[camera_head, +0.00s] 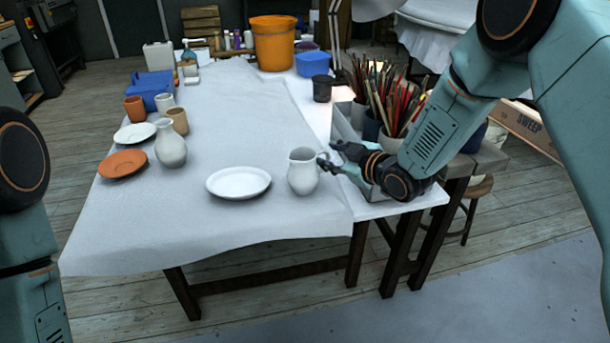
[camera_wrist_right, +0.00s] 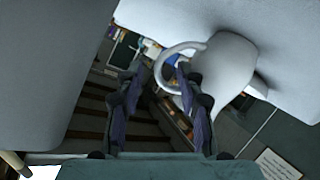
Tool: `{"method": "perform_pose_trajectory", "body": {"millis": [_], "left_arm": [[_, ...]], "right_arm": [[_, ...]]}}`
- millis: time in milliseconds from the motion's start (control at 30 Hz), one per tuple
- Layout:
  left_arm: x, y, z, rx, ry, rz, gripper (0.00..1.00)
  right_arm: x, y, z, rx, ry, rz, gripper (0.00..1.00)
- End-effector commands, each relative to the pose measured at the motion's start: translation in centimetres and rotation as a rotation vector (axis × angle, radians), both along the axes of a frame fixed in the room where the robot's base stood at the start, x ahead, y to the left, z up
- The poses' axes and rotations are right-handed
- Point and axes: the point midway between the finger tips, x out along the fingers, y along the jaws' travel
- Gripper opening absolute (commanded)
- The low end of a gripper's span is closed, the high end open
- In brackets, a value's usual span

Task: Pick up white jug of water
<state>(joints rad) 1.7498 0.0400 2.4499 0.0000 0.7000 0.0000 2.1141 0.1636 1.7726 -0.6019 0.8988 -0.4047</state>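The white jug (camera_head: 303,172) stands upright on the cloth-covered table (camera_head: 250,225) near its front right. Its handle is on the right, facing my right gripper (camera_head: 328,154). In the right wrist view the jug (camera_wrist_right: 228,68) appears sideways, with its looped handle (camera_wrist_right: 158,70) ahead of the fingers. My right gripper (camera_wrist_right: 156,78) is open. One fingertip overlaps the loop's opening and the other lies outside it; I cannot tell whether either touches. The jug's contents are hidden. Only part of my left arm shows at the left edge, without its gripper.
A white plate (camera_head: 238,182) lies left of the jug. A grey vase (camera_head: 170,145), terracotta plate (camera_head: 122,164) and several cups stand farther left. A container of brushes (camera_head: 388,140) stands behind my right forearm. An orange bucket (camera_head: 273,45) is at the back. The table's middle is clear.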

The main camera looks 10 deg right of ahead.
Motion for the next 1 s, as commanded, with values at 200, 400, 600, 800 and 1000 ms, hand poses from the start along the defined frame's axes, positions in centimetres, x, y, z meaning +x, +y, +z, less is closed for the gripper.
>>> {"method": "perform_pose_trajectory", "body": {"millis": [200,400,600,800,1000], "left_arm": [[0.00,0.00,0.02,0.000,0.000,0.000,0.40],[0.00,0.00,0.02,0.000,0.000,0.000,0.40],[0.00,0.00,0.02,0.000,0.000,0.000,0.40],[0.00,0.00,0.03,0.000,0.000,0.000,0.40],[0.00,0.00,0.02,0.000,0.000,0.000,0.40]], "right_arm": [[0.12,0.00,0.01,0.001,0.000,-0.001,0.38],[0.09,0.00,0.00,0.000,0.001,-0.002,0.22],[0.09,-0.01,0.00,0.000,0.001,-0.002,0.05],[0.09,-0.02,0.00,0.000,0.001,-0.002,0.00],[0.09,-0.02,0.00,0.000,0.001,-0.002,0.00]]}}
